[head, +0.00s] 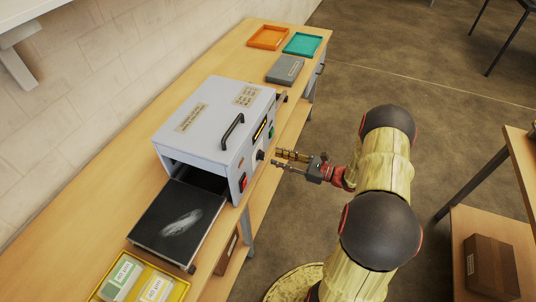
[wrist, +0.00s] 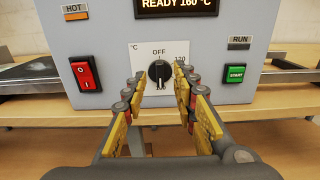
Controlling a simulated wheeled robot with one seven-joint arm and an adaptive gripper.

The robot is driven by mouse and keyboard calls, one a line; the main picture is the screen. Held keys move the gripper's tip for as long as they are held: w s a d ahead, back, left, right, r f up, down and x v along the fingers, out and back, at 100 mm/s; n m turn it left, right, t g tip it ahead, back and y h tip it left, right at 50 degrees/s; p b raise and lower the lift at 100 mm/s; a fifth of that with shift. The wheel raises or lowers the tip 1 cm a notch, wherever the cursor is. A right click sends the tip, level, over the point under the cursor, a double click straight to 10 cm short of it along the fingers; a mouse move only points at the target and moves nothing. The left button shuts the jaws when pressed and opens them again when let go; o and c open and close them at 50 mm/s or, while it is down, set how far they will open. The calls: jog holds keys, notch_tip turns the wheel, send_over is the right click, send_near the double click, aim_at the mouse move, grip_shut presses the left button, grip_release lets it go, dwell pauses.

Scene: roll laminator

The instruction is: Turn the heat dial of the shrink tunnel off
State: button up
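The shrink tunnel is a light grey box (head: 190,125) on the wooden bench in the head view. Its front panel fills the wrist view. The pale line runs roughly vertical; which end is the pointer I cannot tell. A display (wrist: 177,5) reads READY 160 °C. My gripper (wrist: 158,84) is open and empty, its fingers on either side of the dial in the picture, apart from it. In the head view my gripper (head: 279,160) is just right of the panel.
A red rocker switch (wrist: 84,74) is left of the dial and a green START button (wrist: 235,74) is right of it. A black handle (head: 232,131) sticks out above. A yellow tray (head: 176,290) with packs stands at the front.

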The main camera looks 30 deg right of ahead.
aim_at(261, 155)
jog(key=shift+x, duration=2.5)
jog(key=c, duration=0.3)
jog(key=c, duration=0.4)
grip_shut()
